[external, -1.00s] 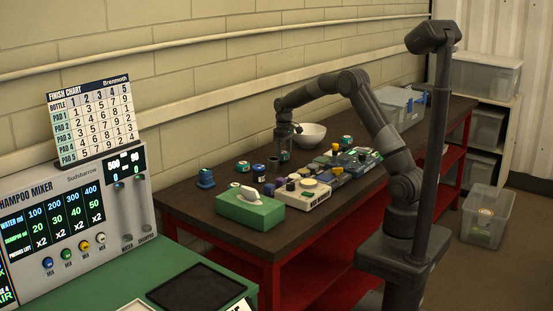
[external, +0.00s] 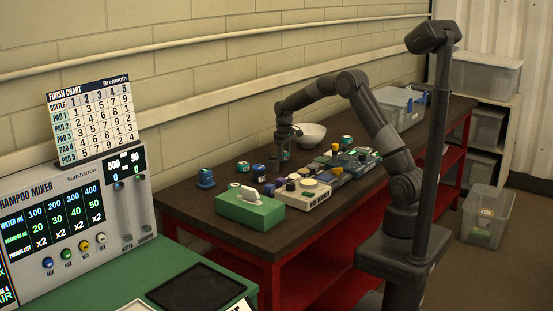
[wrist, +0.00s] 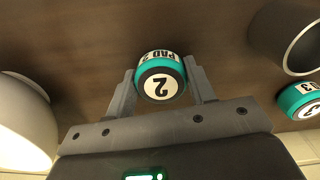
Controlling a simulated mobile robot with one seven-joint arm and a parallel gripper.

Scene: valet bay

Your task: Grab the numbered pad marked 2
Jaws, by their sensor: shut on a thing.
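The numbered pad marked 2 (wrist: 161,80) is a teal and black round pad with a white top face. In the wrist view it sits between the two fingers of my gripper (wrist: 160,88), which are shut on it. Its side reads PAD 2. In the external view my gripper (external: 285,151) is low over the far part of the dark bench (external: 225,219), and the pad is too small there to make out clearly.
In the wrist view a pad marked 3 (wrist: 302,100) and a dark open cylinder (wrist: 288,40) are at right, and a white bowl (wrist: 22,122) is at left.

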